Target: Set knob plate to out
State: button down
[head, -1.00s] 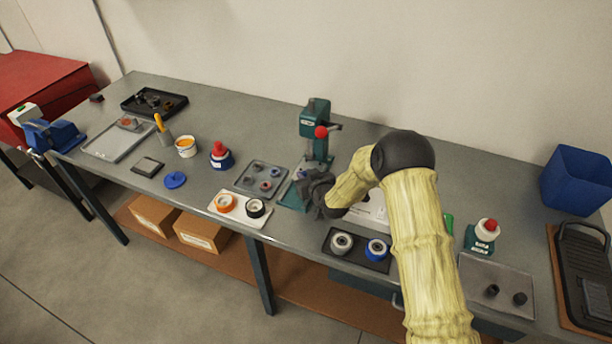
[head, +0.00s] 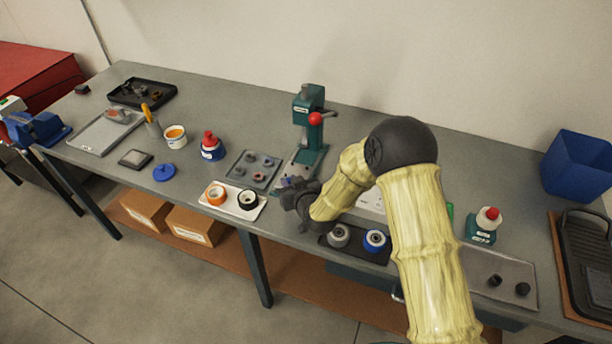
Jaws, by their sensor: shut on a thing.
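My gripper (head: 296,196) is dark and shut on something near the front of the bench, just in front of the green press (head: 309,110). What it holds is mostly hidden by the fingers and wrist, so I cannot tell its shape or whether it is the knob plate. A grey tray (head: 238,172) with several small round parts lies left of the press. A white tray (head: 230,204) with an orange ring and a black ring lies in front of it. No plate in view can be clearly told as the knob plate, and no "out" marking is readable.
A dark tray (head: 354,255) with two round parts lies beside my arm. A blue-and-red bottle (head: 211,147), an orange-topped tub (head: 175,136) and a blue disc (head: 164,172) stand left. Bare bench lies behind the bottles.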

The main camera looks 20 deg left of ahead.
jog(key=shift+s+b, duration=0.45)
jog(key=shift+s, duration=1.35)
jog(key=c, duration=1.3)
grip_release()
jog(key=shift+s, duration=0.15)
jog(key=shift+d, duration=0.1)
jog(key=v, duration=1.4)
jog(key=shift+s+d+r+b, duration=0.1)
jog(key=shift+d+r+b, duration=0.15)
jog(key=shift+r+b, duration=0.1)
jog(key=shift+p, duration=0.35)
